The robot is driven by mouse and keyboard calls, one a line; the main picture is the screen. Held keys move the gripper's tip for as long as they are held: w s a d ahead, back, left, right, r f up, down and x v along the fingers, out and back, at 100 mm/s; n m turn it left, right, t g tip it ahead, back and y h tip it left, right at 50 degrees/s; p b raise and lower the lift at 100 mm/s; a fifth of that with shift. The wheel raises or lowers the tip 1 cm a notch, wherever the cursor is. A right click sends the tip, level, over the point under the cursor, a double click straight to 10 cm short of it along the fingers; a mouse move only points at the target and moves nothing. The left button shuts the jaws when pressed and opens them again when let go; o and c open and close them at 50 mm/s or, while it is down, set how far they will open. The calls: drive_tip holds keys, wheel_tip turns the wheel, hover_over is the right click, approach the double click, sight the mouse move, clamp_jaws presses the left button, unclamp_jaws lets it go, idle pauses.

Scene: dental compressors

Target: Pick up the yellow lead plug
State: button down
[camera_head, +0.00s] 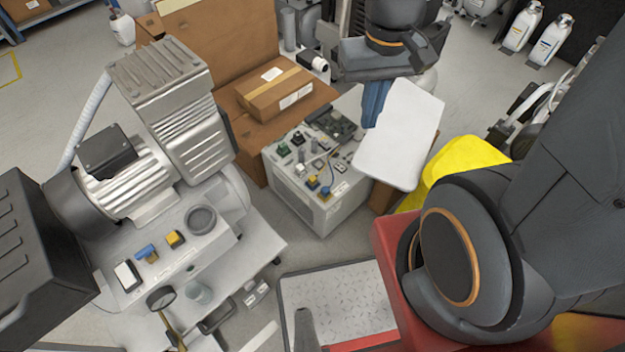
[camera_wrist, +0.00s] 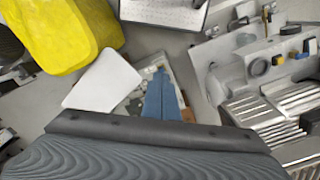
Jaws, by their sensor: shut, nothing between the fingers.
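A grey control box (camera_head: 335,212) stands on the floor with its cover off. A small yellow plug-like part (camera_head: 312,183) sits on its front top edge, close to a blue part (camera_head: 325,191). Another yellow part (camera_head: 175,239) sits on the compressor housing beside a blue one; I cannot tell which yellow part is the lead plug. My gripper (camera_head: 371,120), with blue fingers, points down above the box's back right part. It is shut and empty, behind and right of the box's yellow part. In the wrist view the fingers (camera_wrist: 161,75) hide much of the box.
A white panel (camera_head: 400,135) stands close beside my gripper, to its right. A silver compressor (camera_head: 140,180) fills the left. An open brown carton (camera_head: 215,50) with a smaller box (camera_head: 274,92) is behind. A yellow rounded object (camera_head: 465,160) is at right. A patterned tray (camera_head: 340,300) lies in front.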

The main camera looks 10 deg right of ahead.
drive_tip(key=c, duration=2)
unclamp_jaws()
drive_tip(key=shift+w+f, duration=0.15)
drive_tip(key=shift+c, duration=0.2)
drive_tip(key=o, duration=0.6)
drive_tip(key=w+f+m+b, duration=0.1)
drive_tip(key=w+f, duration=0.1)
drive_tip(key=w+f+b, duration=0.1)
drive_tip(key=w+f, duration=0.1)
drive_tip(key=f, duration=0.1)
drive_tip(key=w+a+f+m+b, duration=0.1)
drive_tip(key=w+f+b, duration=0.1)
drive_tip(key=shift+w+a+f+m+g+y, duration=0.1)
drive_tip(key=shift+w+f+m+g+y, duration=0.2)
drive_tip(key=shift+f+g+y, duration=0.1)
drive_tip(key=shift+c, duration=0.2)
drive_tip(key=m+g+y+b, duration=0.2)
drive_tip(key=m+y+b, duration=0.1)
drive_tip(key=m+b, duration=0.7)
hover_over(313, 177)
drive_tip(key=w+d+b, duration=0.1)
drive_tip(key=w+d, duration=0.1)
drive_tip(key=d, duration=0.1)
wheel_tip(313, 177, down, 34)
drive_tip(key=n, duration=0.1)
drive_tip(key=shift+b+x, duration=0.5)
drive_tip(key=shift+x, duration=3.35)
